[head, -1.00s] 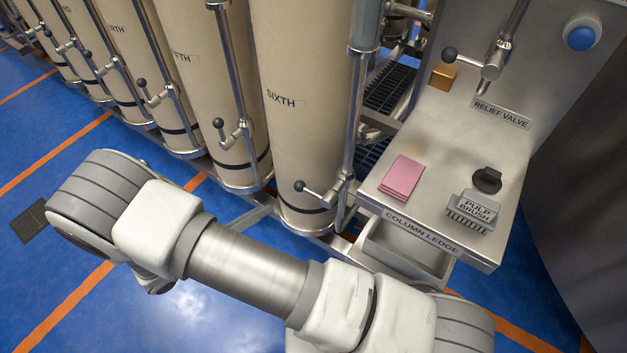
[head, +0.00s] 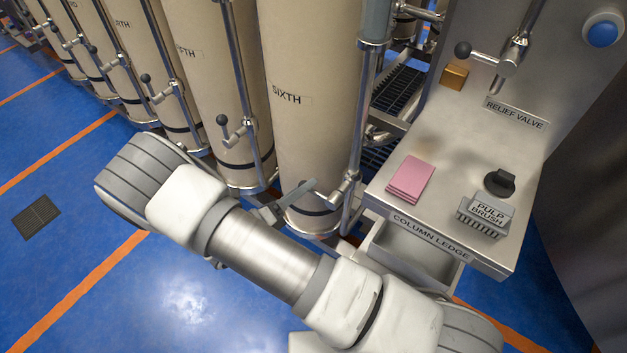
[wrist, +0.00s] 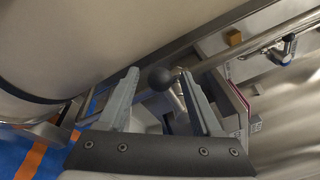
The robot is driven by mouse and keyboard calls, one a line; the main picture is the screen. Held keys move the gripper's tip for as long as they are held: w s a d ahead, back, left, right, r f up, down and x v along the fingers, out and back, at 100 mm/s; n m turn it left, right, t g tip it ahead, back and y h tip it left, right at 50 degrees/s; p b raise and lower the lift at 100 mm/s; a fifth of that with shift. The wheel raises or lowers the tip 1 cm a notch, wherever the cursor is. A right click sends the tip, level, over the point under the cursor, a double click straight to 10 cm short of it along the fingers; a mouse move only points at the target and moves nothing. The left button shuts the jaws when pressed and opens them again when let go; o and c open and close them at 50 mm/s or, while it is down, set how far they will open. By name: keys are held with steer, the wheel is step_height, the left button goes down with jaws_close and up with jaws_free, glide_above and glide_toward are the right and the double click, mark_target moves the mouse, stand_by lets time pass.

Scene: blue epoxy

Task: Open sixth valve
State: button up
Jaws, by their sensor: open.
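The sixth column (head: 305,120) is a tall cream cylinder marked SIXTH, with a steel pipe down its right side. Its valve (head: 341,188) sits low on that pipe. In the head view my gripper (head: 287,203) is at the lower front of this column, partly behind my arm, and its finger covers the handle's knob. In the wrist view my gripper (wrist: 158,74) is open, with the dark ball knob (wrist: 161,79) between its fingertips. The knob looks close to the right finger; I cannot tell whether they touch.
The fifth column (head: 212,90), with its own valve handle, stands to the left. On the right is a steel ledge (head: 430,222) with pink pads (head: 410,178), a pulp brush (head: 485,215) and an open drawer (head: 410,255) below. A relief valve (head: 510,50) is above it.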

steer(key=shift+x, duration=2)
jaws_close()
